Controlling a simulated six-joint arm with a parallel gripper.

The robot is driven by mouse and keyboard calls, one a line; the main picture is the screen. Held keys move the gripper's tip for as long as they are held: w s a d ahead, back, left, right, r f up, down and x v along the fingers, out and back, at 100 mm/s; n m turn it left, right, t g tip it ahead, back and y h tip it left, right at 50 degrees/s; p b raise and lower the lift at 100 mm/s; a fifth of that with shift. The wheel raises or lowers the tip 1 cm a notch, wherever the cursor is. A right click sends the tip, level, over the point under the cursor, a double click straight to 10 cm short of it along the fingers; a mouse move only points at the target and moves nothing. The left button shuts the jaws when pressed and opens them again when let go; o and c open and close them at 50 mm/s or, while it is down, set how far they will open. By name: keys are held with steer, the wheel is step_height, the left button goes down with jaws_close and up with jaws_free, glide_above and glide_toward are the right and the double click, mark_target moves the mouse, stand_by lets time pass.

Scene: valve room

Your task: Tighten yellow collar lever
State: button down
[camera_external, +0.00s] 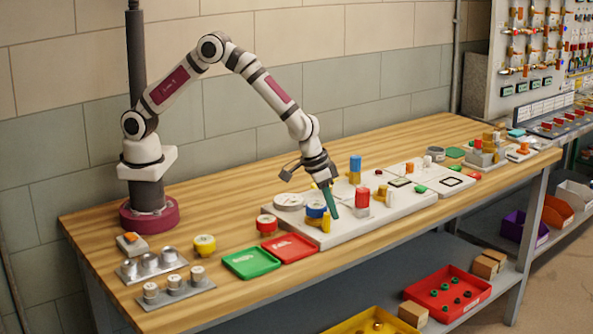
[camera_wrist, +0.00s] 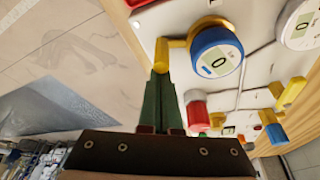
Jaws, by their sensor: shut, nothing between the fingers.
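The yellow collar lever (camera_wrist: 161,54) is a short upright yellow post joined by an arm to a yellow collar beside a blue-rimmed gauge (camera_wrist: 217,52) showing 0. In the external view the lever (camera_external: 326,223) stands at the front of the grey-white board, beside the blue-rimmed gauge (camera_external: 316,208). My gripper (camera_wrist: 160,76) has green fingers closed together with nothing between them. Their tips overlap the lever's end in the wrist view; I cannot tell if they touch. In the external view my gripper (camera_external: 335,214) points down just right of the lever.
A red-topped cylinder (camera_external: 362,198) and a blue-topped one (camera_external: 355,168) stand right of my gripper. A red-rimmed gauge (camera_external: 267,223) and a white round gauge (camera_external: 289,201) stand left. Red (camera_external: 290,248) and green (camera_external: 251,263) trays lie in front. Bare wood lies behind the board.

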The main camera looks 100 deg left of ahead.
mark_target(329, 214)
steer(key=shift+s+d, duration=0.45)
steer(key=shift+s, duration=0.3)
stand_by(0.3)
steer(key=w, duration=0.4)
steer(key=shift+a+r, duration=0.15)
steer(key=shift+r, duration=0.2)
steer(key=a+v, duration=0.1)
steer(key=v, duration=0.8)
steer(key=shift+s+d, duration=0.2)
steer(key=shift+s, duration=0.05)
steer(key=shift+r, duration=0.2)
steer(key=s+a+r+m+g, duration=0.1)
steer(key=s+a+r+m, duration=0.15)
steer(key=s, duration=0.55)
steer(key=s+a+r+m+g, duration=0.1)
steer(key=s+a+r, duration=0.15)
steer(key=s, duration=0.55)
steer(key=s+a+r+m, duration=0.2)
steer(key=s+r, duration=0.1)
steer(key=s, duration=0.4)
steer(key=s+a+f+m+g, duration=0.1)
steer(key=s+f+m, duration=0.1)
steer(key=s, duration=1.2)
steer(key=shift+a+f+m+g+y, duration=0.2)
steer(key=shift+a+m+g+y, duration=0.15)
steer(key=shift+m, duration=0.5)
